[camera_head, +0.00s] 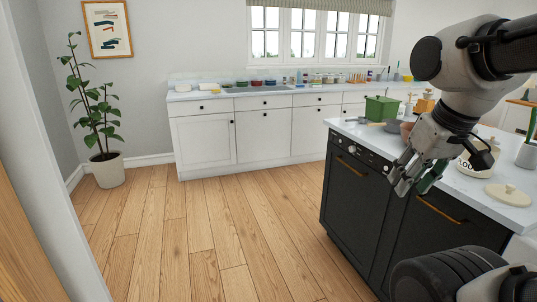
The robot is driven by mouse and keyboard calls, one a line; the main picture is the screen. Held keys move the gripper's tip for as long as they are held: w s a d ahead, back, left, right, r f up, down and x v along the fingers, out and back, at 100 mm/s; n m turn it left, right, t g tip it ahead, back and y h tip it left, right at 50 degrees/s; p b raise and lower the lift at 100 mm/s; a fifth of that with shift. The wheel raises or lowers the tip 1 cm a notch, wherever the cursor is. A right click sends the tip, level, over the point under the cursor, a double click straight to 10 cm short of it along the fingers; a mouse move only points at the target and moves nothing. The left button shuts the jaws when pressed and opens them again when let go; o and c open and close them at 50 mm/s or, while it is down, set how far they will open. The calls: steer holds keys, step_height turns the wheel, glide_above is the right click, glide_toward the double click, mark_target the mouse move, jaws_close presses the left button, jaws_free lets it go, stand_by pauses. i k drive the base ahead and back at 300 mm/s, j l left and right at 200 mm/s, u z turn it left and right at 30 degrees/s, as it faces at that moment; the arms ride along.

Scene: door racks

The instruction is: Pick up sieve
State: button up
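My gripper (412,183) hangs from my arm at the right, pointing down in front of the near edge of the kitchen island. Its fingers look spread apart. A dark green shape shows beside the right finger, and I cannot tell what it is. A small grey round vessel with a light handle (346,122) lies at the island's far left corner, left of and beyond my gripper. It may be the sieve, but it is too small to be sure. My arm and gripper hide part of the island top.
The dark island (352,190) has a white top holding a green box (381,108), a white jar (478,164) and a round lid (508,194). White counters (203,140) line the back wall. A potted plant (109,170) stands left. The wooden floor (215,235) is clear.

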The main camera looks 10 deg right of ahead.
mark_target(390, 125)
steer(key=i+z, duration=0.3)
steer(key=i, duration=0.2)
steer(key=i+j+z, duration=0.3)
steer(key=i, duration=0.2)
steer(key=i+j+z, duration=0.25)
steer(key=i, duration=0.25)
steer(key=i+j+z, duration=0.3)
steer(key=i, duration=0.2)
steer(key=i+j+z, duration=0.45)
steer(key=z, duration=0.2)
steer(key=i+j+z, duration=0.15)
steer(key=j+z, duration=0.15)
steer(key=i+j+z, duration=0.1)
steer(key=j+z, duration=0.2)
steer(key=j, duration=0.15)
steer(key=i+j+z, duration=0.1)
steer(key=j+z, duration=0.25)
